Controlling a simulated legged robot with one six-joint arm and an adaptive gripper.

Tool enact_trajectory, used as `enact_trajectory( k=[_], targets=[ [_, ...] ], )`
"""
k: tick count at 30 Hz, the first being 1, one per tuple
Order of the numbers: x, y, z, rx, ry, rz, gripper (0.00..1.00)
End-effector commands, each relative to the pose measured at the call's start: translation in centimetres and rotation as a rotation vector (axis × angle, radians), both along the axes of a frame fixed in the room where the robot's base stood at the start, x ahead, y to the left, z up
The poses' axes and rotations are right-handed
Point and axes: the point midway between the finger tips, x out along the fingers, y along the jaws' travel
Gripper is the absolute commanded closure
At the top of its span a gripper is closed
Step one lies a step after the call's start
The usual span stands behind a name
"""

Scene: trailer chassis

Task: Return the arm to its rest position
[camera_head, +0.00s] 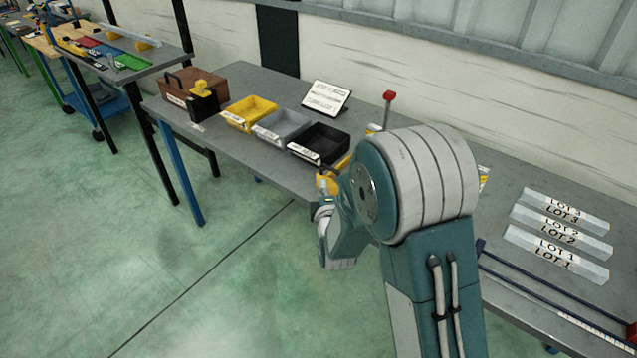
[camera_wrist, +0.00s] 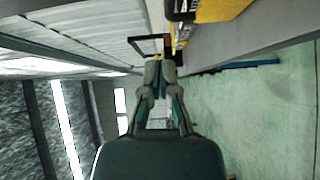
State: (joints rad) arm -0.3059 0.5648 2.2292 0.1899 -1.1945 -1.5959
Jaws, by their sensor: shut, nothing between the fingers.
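My arm (camera_head: 425,190), teal and light grey, is bent in front of the workbench in the head view, with its large round joint hiding part of the bench top. Its wrist end (camera_head: 338,240) is folded low beside the bench's front edge. My gripper (camera_wrist: 160,66) shows in the wrist view with its two fingers together and nothing between them. In the head view I cannot make out its fingertips. In the wrist view the bench edge and a yellow bin (camera_wrist: 220,10) lie to the right of the fingers, apart from them.
The grey workbench (camera_head: 235,78) holds yellow (camera_head: 250,112), grey (camera_head: 281,126) and black (camera_head: 319,143) bins, a brown toolbox (camera_head: 190,88) and a sign (camera_head: 326,98). Clear lot blocks (camera_head: 556,253) lie at the right. The green floor (camera_head: 120,240) at the left is clear.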

Motion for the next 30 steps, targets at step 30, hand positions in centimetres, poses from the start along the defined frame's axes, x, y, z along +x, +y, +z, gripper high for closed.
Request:
enact_trajectory(
  k=[30],
  targets=[
    [-7.0,-2.8,4.9,0.303,0.231,-0.038,1.00]
  ],
)
